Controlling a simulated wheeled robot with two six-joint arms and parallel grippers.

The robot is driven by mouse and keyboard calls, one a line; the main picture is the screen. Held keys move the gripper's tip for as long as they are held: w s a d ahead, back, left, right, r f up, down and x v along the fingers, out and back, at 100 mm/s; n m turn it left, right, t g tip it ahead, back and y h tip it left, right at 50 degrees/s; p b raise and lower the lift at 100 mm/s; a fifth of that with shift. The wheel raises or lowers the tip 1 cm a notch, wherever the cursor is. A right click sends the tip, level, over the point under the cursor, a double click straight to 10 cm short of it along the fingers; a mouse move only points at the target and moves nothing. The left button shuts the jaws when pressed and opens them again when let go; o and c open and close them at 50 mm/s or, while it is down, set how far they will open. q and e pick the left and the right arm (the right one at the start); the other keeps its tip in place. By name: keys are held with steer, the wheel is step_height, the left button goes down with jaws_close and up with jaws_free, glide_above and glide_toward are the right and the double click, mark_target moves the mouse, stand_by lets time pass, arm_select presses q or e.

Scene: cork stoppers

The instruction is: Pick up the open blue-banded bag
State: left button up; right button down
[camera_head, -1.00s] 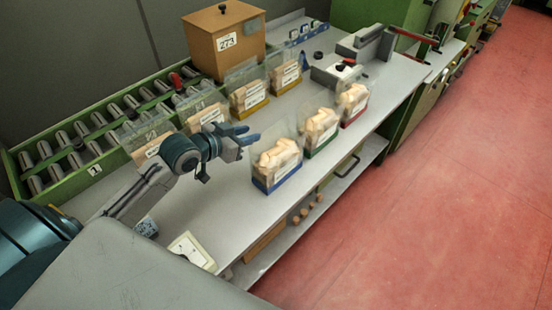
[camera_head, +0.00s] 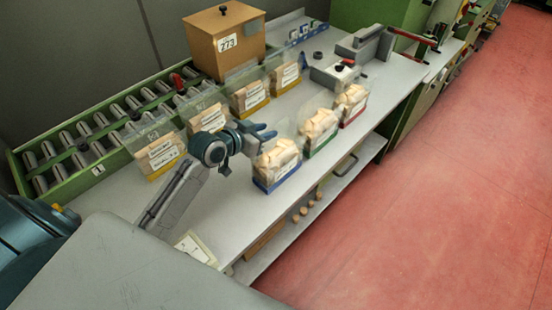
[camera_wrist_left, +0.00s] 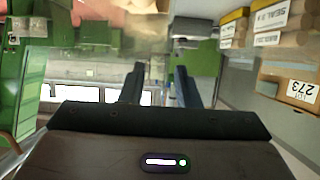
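The open blue-banded bag (camera_head: 277,172) stands upright near the table's front edge, clear-sided, filled with pale corks, with a white label and blue base band. My left gripper (camera_head: 268,131) is at the bag's upper left side, over its clear top. Its two blue fingers overlap the bag top in the head view; I cannot tell whether they touch it. In the left wrist view the fingers (camera_wrist_left: 160,76) stand apart with a gap between them, and blurred clear film lies around them. My right gripper is not in view.
Open green-banded (camera_head: 320,136) and red-banded (camera_head: 352,106) bags stand right of it along the front edge. Several yellow-banded bags (camera_head: 158,153) stand behind. A brown box (camera_head: 227,48) marked 273 and a green roller rack (camera_head: 60,170) are at the back. A sealer-like device (camera_head: 340,72) stands right.

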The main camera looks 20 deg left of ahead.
arm_select(q)
jaws_close()
stand_by(1.3)
